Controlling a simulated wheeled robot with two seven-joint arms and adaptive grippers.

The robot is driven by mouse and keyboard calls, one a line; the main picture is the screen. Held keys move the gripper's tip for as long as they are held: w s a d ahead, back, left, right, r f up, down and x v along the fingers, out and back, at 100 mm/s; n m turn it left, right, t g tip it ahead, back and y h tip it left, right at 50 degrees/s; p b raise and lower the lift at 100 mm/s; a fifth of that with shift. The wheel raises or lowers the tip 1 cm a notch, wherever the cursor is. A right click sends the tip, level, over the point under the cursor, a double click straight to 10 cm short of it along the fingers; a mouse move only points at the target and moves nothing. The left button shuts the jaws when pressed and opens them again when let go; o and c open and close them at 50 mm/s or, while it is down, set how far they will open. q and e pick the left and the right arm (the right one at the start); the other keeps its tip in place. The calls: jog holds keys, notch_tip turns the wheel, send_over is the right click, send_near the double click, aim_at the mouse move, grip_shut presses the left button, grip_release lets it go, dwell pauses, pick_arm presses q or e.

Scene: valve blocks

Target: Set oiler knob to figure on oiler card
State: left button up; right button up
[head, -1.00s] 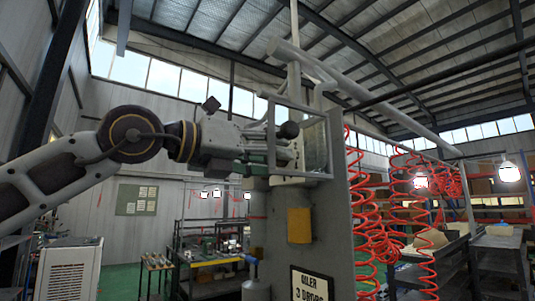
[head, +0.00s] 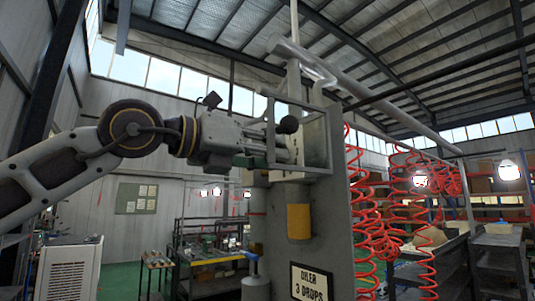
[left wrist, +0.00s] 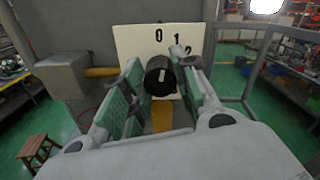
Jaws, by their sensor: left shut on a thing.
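The oiler card (head: 311,283) hangs low on the grey panel and reads "OILER 3 DROPS". The oiler knob (left wrist: 160,77) is black with a pale mark on its face, in front of a white dial plate (left wrist: 135,45). The figures 0, 1 and 2 show on the plate; the rest is hidden behind the knob and fingers. Which figure the mark points at, I cannot tell. My left gripper (head: 290,148) is shut on the knob, with a green-padded finger on each side in the left wrist view (left wrist: 160,85). My right gripper is out of view.
A grey open frame (head: 271,130) stands around my left fingers. A yellow cylinder (head: 299,219) sits below on the panel (head: 335,235). Red coiled hoses (head: 375,220) hang on the right. A workbench (head: 212,262) stands behind.

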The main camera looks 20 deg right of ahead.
pick_arm(q)
jog(key=shift+m+b, duration=1.15)
jog(key=shift+m, duration=6.55)
jog(key=o, duration=1)
jog(key=shift+v, duration=6.05)
